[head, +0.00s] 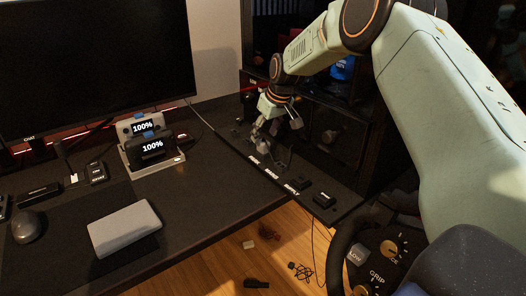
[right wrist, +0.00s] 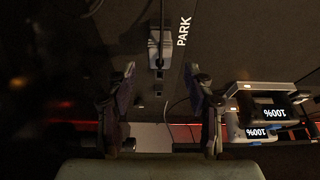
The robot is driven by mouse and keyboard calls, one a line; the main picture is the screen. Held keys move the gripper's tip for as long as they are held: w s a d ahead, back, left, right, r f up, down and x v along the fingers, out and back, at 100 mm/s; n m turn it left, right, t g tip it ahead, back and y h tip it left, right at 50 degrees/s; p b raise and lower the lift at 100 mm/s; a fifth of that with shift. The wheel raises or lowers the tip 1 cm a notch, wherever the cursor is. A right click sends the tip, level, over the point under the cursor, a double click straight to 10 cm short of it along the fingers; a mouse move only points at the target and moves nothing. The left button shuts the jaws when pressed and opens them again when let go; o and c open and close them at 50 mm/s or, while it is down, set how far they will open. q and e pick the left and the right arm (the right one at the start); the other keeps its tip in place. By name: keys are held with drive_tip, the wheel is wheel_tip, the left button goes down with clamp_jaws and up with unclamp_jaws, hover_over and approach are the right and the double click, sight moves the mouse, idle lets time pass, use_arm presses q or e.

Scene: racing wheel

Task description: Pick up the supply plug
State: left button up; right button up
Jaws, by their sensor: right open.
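A small grey plug (right wrist: 160,45) with a cable sits beside the white PARK lettering in the right wrist view; I take it as the supply plug, but its own marking does not show. My right gripper (head: 265,133) is over the far end of the dark labelled strip (head: 300,180) along the desk edge. In the right wrist view my right gripper (right wrist: 160,72) is open and empty, its fingers apart on either side of the plug's line. The plug is not clearly told apart in the head view. My left gripper is not in view.
A dock with two 100% displays (head: 152,150), a light grey case (head: 124,228) and a mouse (head: 28,227) are on the desk. A black block (head: 324,200) is at the strip's near end. A steering wheel (head: 345,240) stands lower right. Small items and cable lie on the floor.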

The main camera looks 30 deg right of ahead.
sight(263, 141)
drive_tip(key=b+x, duration=0.1)
drive_tip(key=x, duration=0.1)
drive_tip(key=s+x, duration=0.1)
drive_tip(key=x, duration=0.1)
drive_tip(key=shift+w+d+f+b, duration=0.1)
drive_tip(key=shift+w+f+b, duration=0.1)
drive_tip(key=shift+f+b, duration=0.25)
drive_tip(key=shift+w+f, duration=0.15)
drive_tip(key=shift+c, duration=0.2)
drive_tip(key=shift+r, duration=0.25)
drive_tip(key=shift+c, duration=0.7)
drive_tip(key=shift+f, duration=0.15)
drive_tip(key=c, duration=0.5)
drive_tip(key=shift+c, duration=1.9)
